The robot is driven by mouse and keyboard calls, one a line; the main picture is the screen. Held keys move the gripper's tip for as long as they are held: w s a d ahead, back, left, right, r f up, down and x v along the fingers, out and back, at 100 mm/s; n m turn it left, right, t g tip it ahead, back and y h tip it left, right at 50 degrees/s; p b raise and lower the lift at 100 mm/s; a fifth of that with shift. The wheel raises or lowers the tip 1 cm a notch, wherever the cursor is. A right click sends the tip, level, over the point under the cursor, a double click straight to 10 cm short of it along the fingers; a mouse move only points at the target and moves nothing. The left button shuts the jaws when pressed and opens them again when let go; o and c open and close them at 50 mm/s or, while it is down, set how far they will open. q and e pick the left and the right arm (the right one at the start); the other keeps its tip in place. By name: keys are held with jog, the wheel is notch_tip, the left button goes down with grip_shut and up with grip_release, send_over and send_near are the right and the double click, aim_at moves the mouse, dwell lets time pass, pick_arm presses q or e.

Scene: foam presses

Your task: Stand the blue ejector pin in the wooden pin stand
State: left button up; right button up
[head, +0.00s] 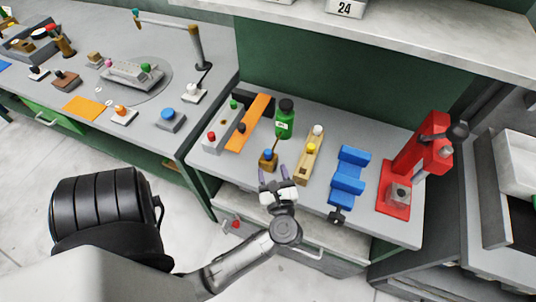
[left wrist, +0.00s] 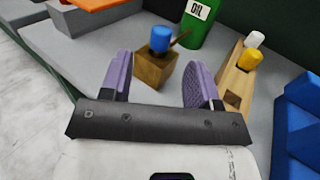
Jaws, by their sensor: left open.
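The blue ejector pin (head: 268,154) shows as a blue head on top of a small brown wooden block (head: 268,166); its shaft is hidden. In the left wrist view the blue head (left wrist: 160,39) stands above the block (left wrist: 155,71). The long wooden pin stand (head: 302,172), right of the block, holds a white and a yellow pin; it also shows in the left wrist view (left wrist: 235,84). My left gripper (head: 273,174) is open and empty, just in front of the block. In the left wrist view its purple fingers (left wrist: 161,80) appear on either side of the block, apart from the pin.
A green oil bottle (head: 285,122) stands behind the block. An orange strip (head: 250,122) and a grey box with coloured knobs (head: 220,130) lie to the left. A blue fixture (head: 348,178) and a red press (head: 405,175) stand to the right.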

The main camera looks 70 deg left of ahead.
aim_at(269, 156)
pick_arm(q)
jog(key=shift+x, duration=3.55)
jog(key=shift+c, duration=0.2)
grip_shut()
